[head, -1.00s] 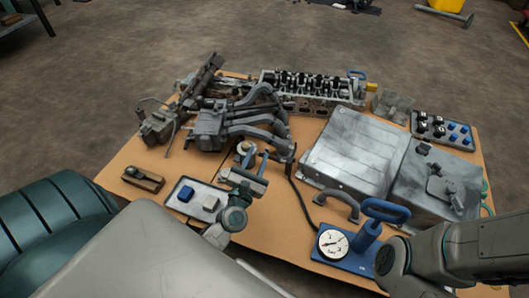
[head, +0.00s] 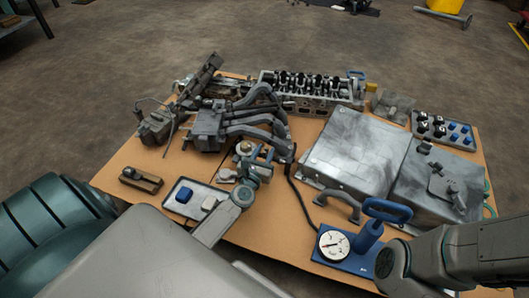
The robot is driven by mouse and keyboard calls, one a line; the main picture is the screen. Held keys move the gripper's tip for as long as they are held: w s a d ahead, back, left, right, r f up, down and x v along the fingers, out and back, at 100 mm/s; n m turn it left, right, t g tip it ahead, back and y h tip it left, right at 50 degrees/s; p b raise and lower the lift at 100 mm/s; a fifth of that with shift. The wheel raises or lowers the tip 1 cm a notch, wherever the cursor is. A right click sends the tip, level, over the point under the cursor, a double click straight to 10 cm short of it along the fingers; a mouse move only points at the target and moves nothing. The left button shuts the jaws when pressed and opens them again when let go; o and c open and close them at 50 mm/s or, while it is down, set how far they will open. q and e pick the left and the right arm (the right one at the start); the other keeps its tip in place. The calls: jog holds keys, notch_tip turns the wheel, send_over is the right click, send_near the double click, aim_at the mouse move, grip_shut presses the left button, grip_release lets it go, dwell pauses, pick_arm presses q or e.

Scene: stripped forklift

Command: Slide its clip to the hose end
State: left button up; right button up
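A thin black hose (head: 291,180) runs down from the right side of the grey engine manifold (head: 215,130) and curves onto the tan table top. I cannot make out a separate clip on it. My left gripper (head: 262,152) is in front of the manifold, left of the black hose, beside a small round-capped part (head: 244,148).
A tray with a blue block (head: 184,195) lies left of my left forearm. A grey curved handle (head: 338,206), a blue-based dial gauge (head: 333,244) and large grey boxes (head: 355,150) lie to the right. A cylinder head (head: 310,90) is at the back.

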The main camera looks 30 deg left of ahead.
pick_arm(q)
jog(key=shift+w, duration=0.25)
jog(key=shift+c, duration=0.2)
grip_shut()
jog(key=shift+s+a, duration=0.2)
jog(key=shift+a, duration=0.5)
jog(key=shift+o, duration=0.2)
grip_release()
